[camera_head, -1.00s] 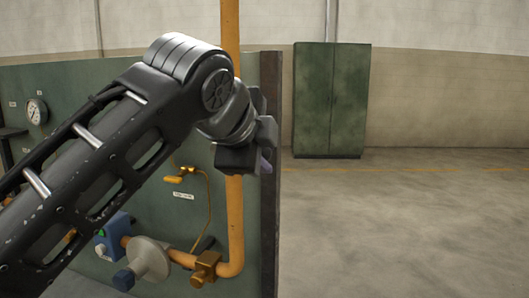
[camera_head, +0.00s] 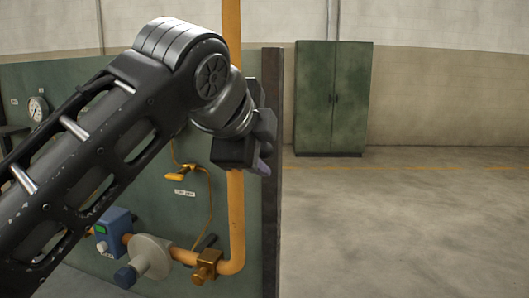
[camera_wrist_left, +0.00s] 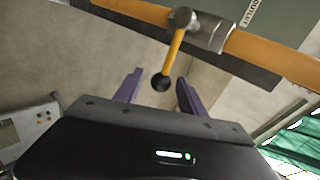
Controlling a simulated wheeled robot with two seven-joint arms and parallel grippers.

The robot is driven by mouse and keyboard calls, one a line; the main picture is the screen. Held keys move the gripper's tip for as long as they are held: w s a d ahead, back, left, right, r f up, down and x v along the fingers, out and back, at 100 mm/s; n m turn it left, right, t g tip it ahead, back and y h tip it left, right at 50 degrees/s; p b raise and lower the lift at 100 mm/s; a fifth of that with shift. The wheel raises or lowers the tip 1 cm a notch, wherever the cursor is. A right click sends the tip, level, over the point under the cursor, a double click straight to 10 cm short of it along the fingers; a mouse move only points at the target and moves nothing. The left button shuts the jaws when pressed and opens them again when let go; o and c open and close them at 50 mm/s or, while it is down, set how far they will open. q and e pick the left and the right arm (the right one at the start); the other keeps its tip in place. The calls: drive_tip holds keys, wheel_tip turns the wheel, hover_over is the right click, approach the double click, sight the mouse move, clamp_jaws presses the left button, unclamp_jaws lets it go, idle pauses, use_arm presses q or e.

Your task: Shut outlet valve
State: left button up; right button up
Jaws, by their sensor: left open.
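In the left wrist view, the outlet valve has a silver body (camera_wrist_left: 207,32) on an orange pipe (camera_wrist_left: 275,57). Its yellow lever (camera_wrist_left: 175,48) points toward my gripper and ends in a black ball knob (camera_wrist_left: 160,83). My left gripper (camera_wrist_left: 159,76) is open, its purple fingers on either side of the knob in the picture; I cannot tell whether they touch it. In the head view, my left gripper (camera_head: 262,167) is in front of the vertical orange pipe (camera_head: 236,215) and hides the valve. My right gripper is not in view.
The green panel (camera_head: 165,215) carries a gauge (camera_head: 38,108), a small yellow handle (camera_head: 178,178), a blue box (camera_head: 113,231), and a grey disc-shaped fitting (camera_head: 151,257) low down. A dark post (camera_head: 272,230) edges the panel. A green cabinet (camera_head: 332,100) stands behind. The floor at right is clear.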

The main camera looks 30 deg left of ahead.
use_arm(q)
drive_tip(key=v, duration=0.6)
drive_tip(key=shift+p, duration=0.45)
